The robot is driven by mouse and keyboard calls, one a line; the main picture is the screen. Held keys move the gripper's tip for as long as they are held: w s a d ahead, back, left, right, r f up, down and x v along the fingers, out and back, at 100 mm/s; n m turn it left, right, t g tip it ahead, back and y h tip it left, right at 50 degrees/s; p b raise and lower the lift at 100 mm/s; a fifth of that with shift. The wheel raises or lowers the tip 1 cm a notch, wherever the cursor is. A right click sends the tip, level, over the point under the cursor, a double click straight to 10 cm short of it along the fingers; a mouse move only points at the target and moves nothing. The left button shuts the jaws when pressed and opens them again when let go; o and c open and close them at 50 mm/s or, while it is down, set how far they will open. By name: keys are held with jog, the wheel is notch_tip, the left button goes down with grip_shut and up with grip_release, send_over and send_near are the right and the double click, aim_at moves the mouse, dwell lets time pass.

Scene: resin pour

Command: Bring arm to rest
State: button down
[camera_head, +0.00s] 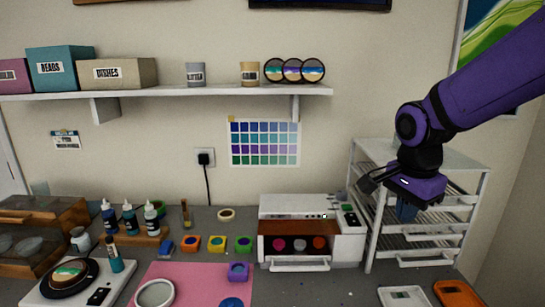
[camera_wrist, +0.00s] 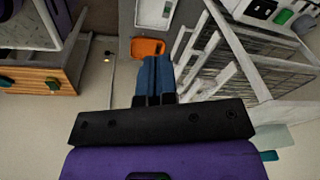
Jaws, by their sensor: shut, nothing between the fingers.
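My purple and black arm reaches in from the upper right in the head view. My gripper (camera_head: 405,212) hangs in front of the white drying rack (camera_head: 420,160) at the right. Its blue fingers point down. In the wrist view, my gripper (camera_wrist: 154,62) shows its blue fingers together with nothing between them. An orange tray (camera_wrist: 148,47) lies beyond the fingertips in that view.
The rack's shelves stand close to my gripper. A white machine (camera_head: 300,215) with an open front holds several coloured pots. A pink mat (camera_head: 190,280), bottles (camera_head: 130,218) and a turntable (camera_head: 70,275) fill the left. An orange tray (camera_head: 457,292) lies front right.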

jog(key=s+d+r+n+t, duration=0.2)
jog(key=s+r+n, duration=0.2)
jog(key=s+n, duration=0.2)
jog(key=s+d+r+n+t+y, duration=0.1)
jog(key=s+d+r+n, duration=0.1)
jog(key=s+r+n, duration=0.2)
jog(key=s+n, duration=0.3)
jog(key=s, duration=0.3)
jog(key=shift+s+d+r+t, duration=0.2)
jog(key=shift+r+t, duration=0.1)
jog(key=shift+t, duration=0.1)
